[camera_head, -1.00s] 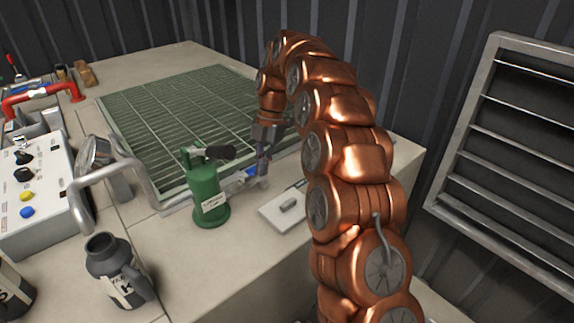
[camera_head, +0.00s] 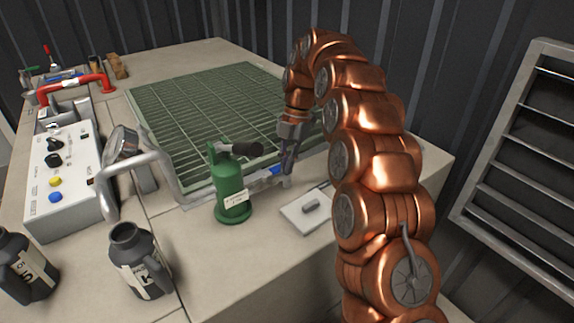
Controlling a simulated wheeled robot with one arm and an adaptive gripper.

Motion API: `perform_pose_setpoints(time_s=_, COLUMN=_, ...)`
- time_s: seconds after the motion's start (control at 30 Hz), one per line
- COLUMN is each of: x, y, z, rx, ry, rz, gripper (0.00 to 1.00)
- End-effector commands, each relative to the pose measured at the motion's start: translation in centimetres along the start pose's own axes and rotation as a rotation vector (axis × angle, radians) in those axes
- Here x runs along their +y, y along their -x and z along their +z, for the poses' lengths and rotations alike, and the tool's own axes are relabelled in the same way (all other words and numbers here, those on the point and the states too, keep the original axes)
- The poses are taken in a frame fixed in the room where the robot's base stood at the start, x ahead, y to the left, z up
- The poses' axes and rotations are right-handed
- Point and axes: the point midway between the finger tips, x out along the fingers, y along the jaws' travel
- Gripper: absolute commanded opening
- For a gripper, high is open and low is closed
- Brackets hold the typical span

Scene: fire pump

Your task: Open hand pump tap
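The green hand pump (camera_head: 231,190) stands upright on the pale bench, with a black handle at its top and a label on its body. A pipe with a small blue part (camera_head: 269,171), seemingly the tap, runs on the right of the pump. My gripper (camera_head: 287,180) points down beside this blue part, its fingertips close to the pipe end. I cannot tell whether it touches the blue part, or whether the fingers are apart or closed.
A flat white plate with a grey piece (camera_head: 308,209) lies right of the pump. Dark jugs (camera_head: 140,262) stand at the front left. A control box (camera_head: 65,180) with knobs and a gauge (camera_head: 122,145) are at left. A green grating (camera_head: 200,115) fills the bench's middle.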

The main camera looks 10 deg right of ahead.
Motion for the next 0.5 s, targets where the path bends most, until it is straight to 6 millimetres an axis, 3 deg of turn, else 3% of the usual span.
perform_pose_setpoints(time_s=0.5, x=-2.7, y=0.2, z=-0.9, rx=0.001, ry=0.002, rz=-0.003, gripper=0.00)
